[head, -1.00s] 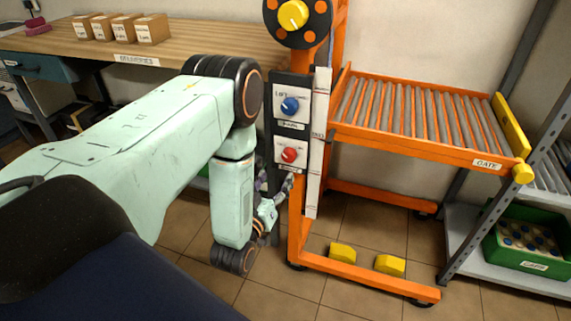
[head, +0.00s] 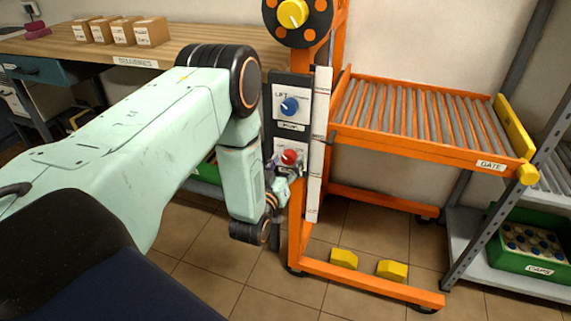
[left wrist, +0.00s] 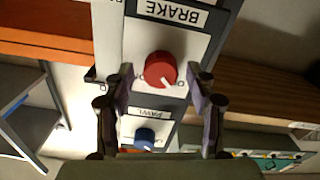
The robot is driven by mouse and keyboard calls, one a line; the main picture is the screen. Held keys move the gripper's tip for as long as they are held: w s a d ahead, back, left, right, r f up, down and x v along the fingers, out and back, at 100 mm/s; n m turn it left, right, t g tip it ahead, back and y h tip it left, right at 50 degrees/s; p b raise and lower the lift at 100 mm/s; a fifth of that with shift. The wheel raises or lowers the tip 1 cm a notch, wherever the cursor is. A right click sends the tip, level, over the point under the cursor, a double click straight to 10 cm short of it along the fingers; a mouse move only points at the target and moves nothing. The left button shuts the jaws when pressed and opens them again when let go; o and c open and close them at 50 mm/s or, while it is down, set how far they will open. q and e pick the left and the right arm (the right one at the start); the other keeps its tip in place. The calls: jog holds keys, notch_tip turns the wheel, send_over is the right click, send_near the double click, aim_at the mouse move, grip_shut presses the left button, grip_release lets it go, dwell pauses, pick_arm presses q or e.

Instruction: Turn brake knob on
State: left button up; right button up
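The red brake knob (head: 289,157) is on the lower panel of the orange lift's post. In the left wrist view the red knob (left wrist: 160,69) sits under the BRAKE label (left wrist: 172,12), which appears upside down, and its white pointer slants to the lower right. My left gripper (head: 282,178) is just below the knob in the head view. In the wrist view its two fingers (left wrist: 160,92) are spread on either side, apart from the knob, with nothing between them. My right gripper is not in view.
A yellow-centred wheel (head: 292,14) is at the top of the post. A roller platform (head: 420,120) with a yellow gate extends right. A blue knob (left wrist: 145,138) near the PAWL label shows in the wrist view. A wooden table (head: 190,45) stands behind my arm.

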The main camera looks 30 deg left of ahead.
pick_arm(q)
jog(key=c, duration=1)
jog(key=m+p, duration=0.2)
jog(key=m, duration=0.1)
jog(key=shift+r+m+p, duration=0.1)
jog(key=shift+m+p, duration=0.25)
jog(key=shift+m, duration=0.05)
jog(key=m+p, duration=0.3)
jog(key=m, duration=0.2)
jog(key=m+p, duration=0.2)
jog(key=m, duration=0.2)
jog(key=shift+m, duration=0.4)
jog(key=m+p, duration=0.1)
jog(key=m, duration=0.3)
jog(key=shift+m, duration=0.3)
